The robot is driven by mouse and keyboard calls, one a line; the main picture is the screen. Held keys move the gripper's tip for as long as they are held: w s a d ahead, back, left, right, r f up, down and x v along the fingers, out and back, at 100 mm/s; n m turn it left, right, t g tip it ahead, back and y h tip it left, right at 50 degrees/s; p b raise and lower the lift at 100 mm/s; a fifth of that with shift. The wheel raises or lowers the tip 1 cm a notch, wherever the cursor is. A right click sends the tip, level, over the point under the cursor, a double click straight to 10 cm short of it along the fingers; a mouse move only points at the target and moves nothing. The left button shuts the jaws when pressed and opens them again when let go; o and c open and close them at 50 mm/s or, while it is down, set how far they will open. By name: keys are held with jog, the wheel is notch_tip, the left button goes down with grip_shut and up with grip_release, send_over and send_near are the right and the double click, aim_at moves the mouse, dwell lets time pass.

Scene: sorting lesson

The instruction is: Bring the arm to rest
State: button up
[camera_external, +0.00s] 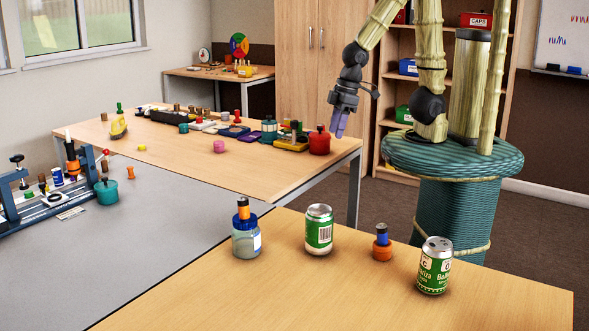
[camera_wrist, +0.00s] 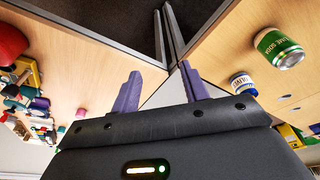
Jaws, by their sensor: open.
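My gripper (camera_external: 341,122) hangs from the arm, its purple fingers pointing down, above the right end of the long wooden table (camera_external: 240,170). In the wrist view the two purple fingers (camera_wrist: 159,90) stand apart with nothing between them, so it is open and empty. A red round container (camera_external: 319,141) stands on that table just left of and below the fingers in the external view. My arm reaches down from the top of the picture beside my teal ribbed base.
The near table (camera_external: 330,295) holds a glass jar (camera_external: 247,238), two green cans (camera_external: 319,230) (camera_external: 435,267) and a small orange bottle (camera_external: 382,245). Several small items crowd the long table's back edge. A grey table (camera_external: 170,245) is at left. Shelves (camera_external: 400,90) stand behind my arm.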

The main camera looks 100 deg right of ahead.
jog(key=w+p+v, duration=0.2)
jog(key=p+v, duration=0.7)
jog(key=v, duration=0.1)
jog(key=shift+r+p, duration=0.4)
jog(key=shift+r, duration=0.2)
jog(key=shift+w, duration=0.1)
